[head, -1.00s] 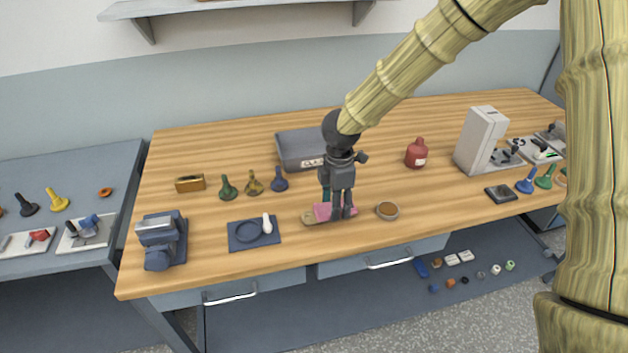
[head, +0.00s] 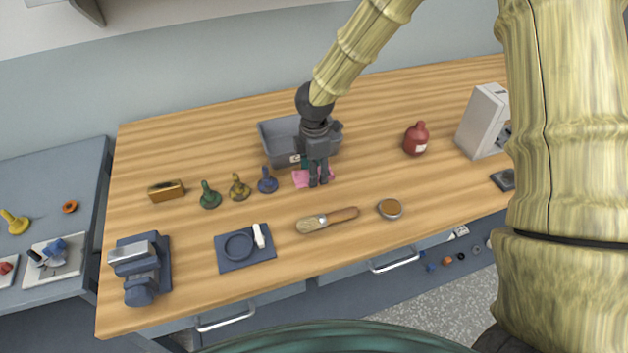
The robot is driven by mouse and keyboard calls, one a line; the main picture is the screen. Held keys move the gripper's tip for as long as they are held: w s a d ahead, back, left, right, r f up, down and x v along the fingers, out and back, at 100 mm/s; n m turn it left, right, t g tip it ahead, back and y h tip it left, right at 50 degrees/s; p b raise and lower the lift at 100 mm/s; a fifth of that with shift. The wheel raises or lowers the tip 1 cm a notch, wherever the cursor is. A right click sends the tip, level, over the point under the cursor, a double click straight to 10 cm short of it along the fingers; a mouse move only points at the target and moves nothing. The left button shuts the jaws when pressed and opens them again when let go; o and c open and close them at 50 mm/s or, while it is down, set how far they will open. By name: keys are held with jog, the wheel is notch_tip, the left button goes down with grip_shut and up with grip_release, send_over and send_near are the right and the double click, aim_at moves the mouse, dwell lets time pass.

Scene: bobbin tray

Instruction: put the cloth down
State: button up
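The pink cloth (head: 299,179) is at the fingertips of my gripper (head: 318,184), in front of the grey tray (head: 272,150). It shows on both sides of the fingers, which are close together and seem shut on it. The fingers hide its middle. Whether its underside touches the wooden table (head: 370,285) or hangs just above it, I cannot tell. The tray's near wall is partly hidden behind my gripper.
A brush (head: 327,220) and a round brown-topped tin (head: 390,208) lie nearer the front edge. Green, olive and blue pawn-shaped pieces (head: 239,188) stand left of the cloth. A red bottle (head: 416,139) stands right. The table between bottle and gripper is clear.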

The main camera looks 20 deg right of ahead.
aim_at(313, 190)
jog(key=f, duration=0.1)
jog(key=w+f, duration=0.1)
jog(key=f, duration=0.1)
jog(key=shift+w, duration=0.3)
jog(key=shift+s+d+f+p, duration=0.1)
jog(key=shift+s+f+p, duration=0.05)
jog(key=shift+s+p, duration=0.25)
jog(key=f, duration=0.1)
jog(key=f+p, duration=0.1)
jog(key=f, duration=0.1)
jog(key=shift+w+f, duration=0.2)
jog(key=shift+f, duration=0.05)
jog(key=shift+s+r, duration=0.15)
jog(key=shift+s, duration=0.05)
jog(key=shift+f, duration=0.2)
jog(key=o, duration=1)
jog(key=shift+w, duration=0.1)
jog(key=shift+o, duration=0.2)
jog(key=shift+r, duration=0.1)
jog(key=shift+r+b, duration=2.15)
jog(key=shift+r, duration=3.95)
